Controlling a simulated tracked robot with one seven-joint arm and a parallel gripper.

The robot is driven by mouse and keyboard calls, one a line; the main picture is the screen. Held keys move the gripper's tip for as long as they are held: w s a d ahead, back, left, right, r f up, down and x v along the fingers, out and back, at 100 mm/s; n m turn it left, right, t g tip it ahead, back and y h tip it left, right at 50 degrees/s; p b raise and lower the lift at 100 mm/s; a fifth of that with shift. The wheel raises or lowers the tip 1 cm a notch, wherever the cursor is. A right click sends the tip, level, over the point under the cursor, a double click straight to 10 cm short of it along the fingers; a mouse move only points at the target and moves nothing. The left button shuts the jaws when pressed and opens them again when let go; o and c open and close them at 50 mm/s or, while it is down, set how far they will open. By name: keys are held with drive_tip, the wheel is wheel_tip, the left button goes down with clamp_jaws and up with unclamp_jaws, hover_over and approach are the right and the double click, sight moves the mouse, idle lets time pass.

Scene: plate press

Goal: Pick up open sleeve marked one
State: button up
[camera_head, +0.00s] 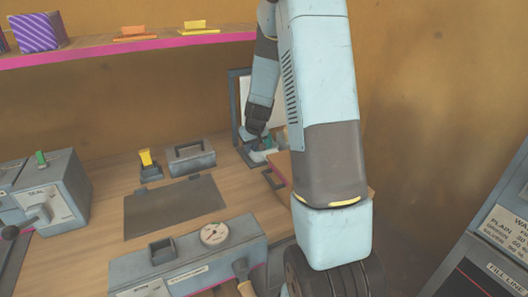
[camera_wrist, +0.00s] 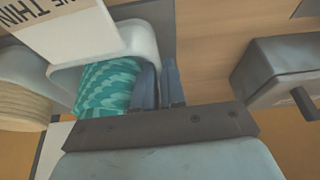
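No sleeve marked one can be read in either view. A teal patterned piece (camera_wrist: 107,84) sits inside a pale, rounded holder (camera_wrist: 142,35) in the wrist view, left of my gripper (camera_wrist: 158,82). A small teal patch (camera_head: 266,145) shows by my gripper (camera_head: 254,143) in the head view, at the back of the bench. My two fingers are close together with a narrow gap. The left finger overlaps the teal piece's right edge. I cannot tell whether they grip anything. The piece's marking is not visible.
A white card (camera_wrist: 65,25) ending in "THIN" overhangs the holder. A cream coil (camera_wrist: 22,105) stands left, a dark grey box (camera_wrist: 275,65) right. The bench has a dark mat (camera_head: 173,207), a gauge unit (camera_head: 190,258) and a SEAL machine (camera_head: 45,190). A pink-edged shelf (camera_head: 130,48) is above.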

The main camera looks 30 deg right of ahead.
clamp_jaws()
idle(0.3)
drive_tip(key=r, duration=0.3)
drive_tip(key=shift+s+a+r, duration=0.15)
drive_tip(key=shift+s+r, duration=0.05)
drive_tip(key=shift+r, duration=0.15)
drive_tip(key=s+a+r, duration=0.3)
drive_tip(key=s+r, duration=0.6)
drive_tip(key=s, duration=0.4)
drive_tip(key=shift+a+r, duration=0.15)
drive_tip(key=shift+a, duration=0.2)
